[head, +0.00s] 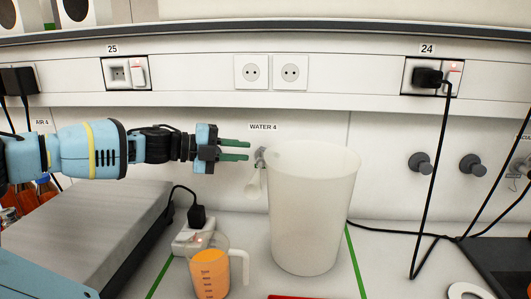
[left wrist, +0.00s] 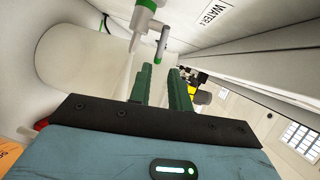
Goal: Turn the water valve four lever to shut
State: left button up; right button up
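The water valve four (head: 260,156) is a small pale wall fitting under the "WATER 4" label (head: 263,127) in the head view. Nothing is between the fingers (left wrist: 160,78). Contact with the lever cannot be told. My right gripper is not in view.
A large white container (head: 312,215) stands right beside the valve. A jug of orange juice (head: 210,272) stands below my left arm, near a white power strip (head: 194,236). A grey flat device (head: 95,225) lies left. Black cables hang at right.

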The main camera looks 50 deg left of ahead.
aim_at(259, 165)
pick_arm(q)
jog(key=shift+a+f+b+x, duration=0.15)
jog(key=shift+b+x, duration=0.5)
jog(key=shift+x, duration=0.8)
jog(key=shift+a+f+b+x, duration=0.15)
jog(key=shift+b+x, duration=0.5)
jog(key=shift+x, duration=0.75)
jog(key=shift+b+x, duration=0.5)
jog(key=shift+x, duration=0.35)
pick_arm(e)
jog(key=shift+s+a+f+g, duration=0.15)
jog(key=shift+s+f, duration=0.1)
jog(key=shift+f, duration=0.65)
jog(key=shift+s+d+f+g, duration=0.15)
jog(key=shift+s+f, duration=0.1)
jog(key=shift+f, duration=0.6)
pick_arm(q)
jog(key=shift+d+r, duration=0.15)
jog(key=shift+r, duration=0.05)
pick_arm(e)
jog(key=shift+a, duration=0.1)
pick_arm(q)
jog(key=shift+c, duration=0.3)
grip_shut()
